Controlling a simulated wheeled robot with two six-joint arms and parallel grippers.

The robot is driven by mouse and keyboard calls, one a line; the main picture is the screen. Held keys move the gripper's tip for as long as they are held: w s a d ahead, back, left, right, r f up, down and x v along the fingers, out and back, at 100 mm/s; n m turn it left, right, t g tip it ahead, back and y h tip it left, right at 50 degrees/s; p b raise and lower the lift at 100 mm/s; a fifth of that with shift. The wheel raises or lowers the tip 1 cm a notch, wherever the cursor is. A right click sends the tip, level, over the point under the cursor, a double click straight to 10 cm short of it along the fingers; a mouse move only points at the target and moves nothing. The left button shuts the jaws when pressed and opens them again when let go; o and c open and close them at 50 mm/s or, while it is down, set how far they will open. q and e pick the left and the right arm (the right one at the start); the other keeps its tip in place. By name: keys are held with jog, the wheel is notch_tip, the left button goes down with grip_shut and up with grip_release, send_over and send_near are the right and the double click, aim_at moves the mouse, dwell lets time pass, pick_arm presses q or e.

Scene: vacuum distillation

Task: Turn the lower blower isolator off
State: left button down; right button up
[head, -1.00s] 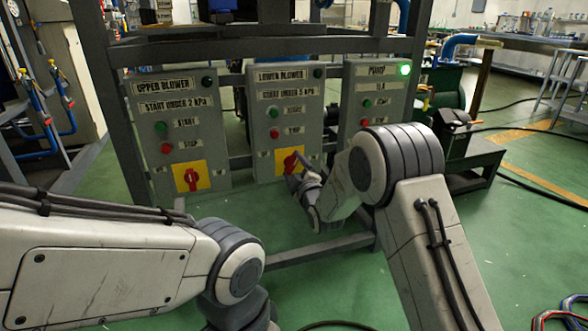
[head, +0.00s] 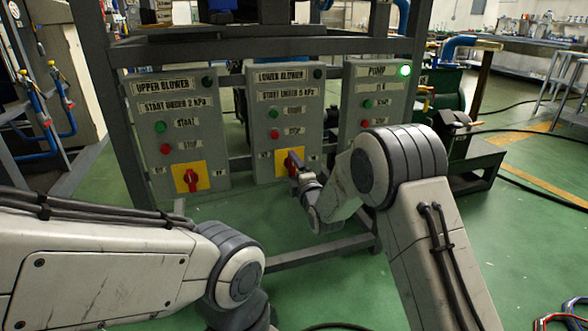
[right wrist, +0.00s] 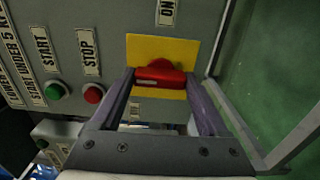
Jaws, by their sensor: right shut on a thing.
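The lower blower isolator is a red knob (head: 290,161) on a yellow plate (head: 283,171), low on the lower blower panel (head: 288,95). My right gripper (head: 295,165) is at the knob and partly covers it in the head view. In the right wrist view the red knob (right wrist: 160,75) sits between the two fingertips of my right gripper (right wrist: 160,80), which is shut on it. There the knob's bar lies across the picture, with the yellow plate (right wrist: 150,48) behind it. My left arm shows in the head view, but its gripper is not visible.
The upper blower panel (head: 178,130) stands to the left with its own red isolator (head: 190,180). The pump panel (head: 375,95) stands to the right with a lit green lamp (head: 405,71). Green and red buttons sit above the isolators. A metal frame surrounds the panels.

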jog(key=shift+f, duration=0.1)
jog(key=o, duration=1.2)
jog(key=shift+o, duration=0.2)
jog(key=shift+s, duration=0.1)
jog(key=shift+s+d, duration=0.15)
jog(key=shift+s, duration=0.2)
jog(key=p+v, duration=0.2)
jog(key=v, duration=0.7)
jog(key=shift+s+p, duration=0.25)
jog(key=shift+p, duration=0.15)
